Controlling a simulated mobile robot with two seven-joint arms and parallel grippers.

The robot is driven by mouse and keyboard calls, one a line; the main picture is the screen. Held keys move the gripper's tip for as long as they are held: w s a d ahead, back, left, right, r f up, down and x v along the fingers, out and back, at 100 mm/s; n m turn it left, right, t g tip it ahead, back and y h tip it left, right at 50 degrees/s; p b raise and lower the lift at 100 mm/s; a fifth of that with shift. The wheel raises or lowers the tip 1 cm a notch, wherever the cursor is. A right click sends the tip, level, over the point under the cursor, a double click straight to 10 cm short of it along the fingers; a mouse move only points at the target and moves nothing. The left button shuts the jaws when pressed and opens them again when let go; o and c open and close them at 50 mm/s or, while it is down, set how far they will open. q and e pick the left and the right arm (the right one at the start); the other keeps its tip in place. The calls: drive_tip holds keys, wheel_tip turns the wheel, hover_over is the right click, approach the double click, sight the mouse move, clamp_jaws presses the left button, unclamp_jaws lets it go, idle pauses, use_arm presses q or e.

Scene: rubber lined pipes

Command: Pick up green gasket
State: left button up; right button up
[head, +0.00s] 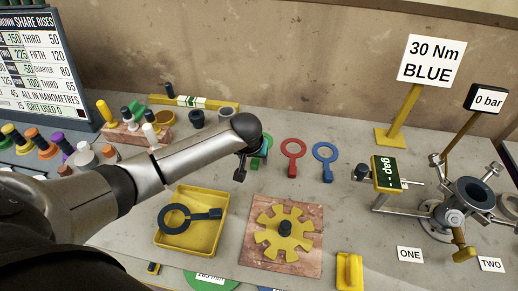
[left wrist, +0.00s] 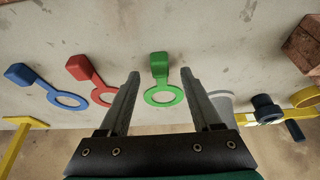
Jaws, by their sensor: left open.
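The green gasket (left wrist: 164,97) is a flat ring with a square tab. It lies on the grey table and shows whole in the left wrist view, between the fingers of my left gripper (left wrist: 160,78). In the head view the green gasket (head: 265,150) is partly hidden behind my left gripper (head: 243,166). The gripper is open and empty, its fingers pointing down at the gasket. I cannot tell the exact height above it. My right gripper is in neither view.
A red gasket (head: 292,168) and a blue gasket (head: 327,172) lie to the right. A yellow tray (head: 218,240) holds a black gasket (head: 174,218). A yellow gear-shaped piece (head: 270,236) sits on a brown board in front. A grey cup (head: 226,116) stands behind.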

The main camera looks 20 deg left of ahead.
use_arm(q)
drive_tip(key=shift+x, duration=1.2)
clamp_jaws()
